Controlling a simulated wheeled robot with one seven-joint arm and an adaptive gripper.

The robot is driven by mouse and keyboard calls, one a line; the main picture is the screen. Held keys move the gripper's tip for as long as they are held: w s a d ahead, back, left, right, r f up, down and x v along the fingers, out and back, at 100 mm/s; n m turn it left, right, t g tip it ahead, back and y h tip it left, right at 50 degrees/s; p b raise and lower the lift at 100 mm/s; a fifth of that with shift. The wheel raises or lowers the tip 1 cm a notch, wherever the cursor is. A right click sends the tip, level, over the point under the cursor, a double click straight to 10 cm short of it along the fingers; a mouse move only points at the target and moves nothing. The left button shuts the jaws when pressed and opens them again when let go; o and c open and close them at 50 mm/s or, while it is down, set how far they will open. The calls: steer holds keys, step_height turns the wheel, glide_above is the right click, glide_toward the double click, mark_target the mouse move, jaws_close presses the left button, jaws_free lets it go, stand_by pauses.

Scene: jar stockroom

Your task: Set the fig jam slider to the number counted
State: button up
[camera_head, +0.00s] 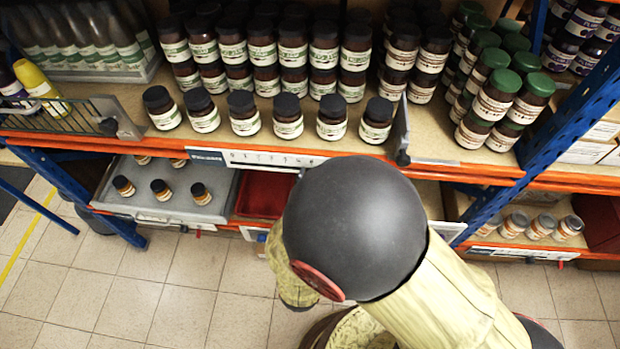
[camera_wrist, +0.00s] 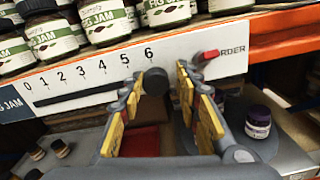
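The fig jam slider strip (camera_wrist: 85,78) runs along the shelf edge in the wrist view, with printed numbers 0 to 6 and a dark groove below them. Its round black knob (camera_wrist: 155,82) sits at the right end, just under the 6. My gripper (camera_wrist: 161,75) is open, with its yellow-padded fingers on either side of the knob and visible gaps beside it. The strip also shows in the head view (camera_head: 262,159), but my arm hides the gripper there. Fig jam jars (camera_head: 288,116) with black lids stand in rows above the strip; several form a spaced front row.
A red tab (camera_wrist: 207,55) beside the word ORDER sits right of the strip. Below are a grey tray (camera_head: 150,212) with small jars and a red bin (camera_head: 260,196). A purple-lidded jar (camera_wrist: 258,122) stands low on the right. Green-lidded jars (camera_head: 497,95) stand right of a divider.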

steer(key=shift+o, duration=1.3)
steer(key=s, duration=0.7)
steer(key=shift+s+a, duration=0.25)
steer(key=shift+a, duration=0.1)
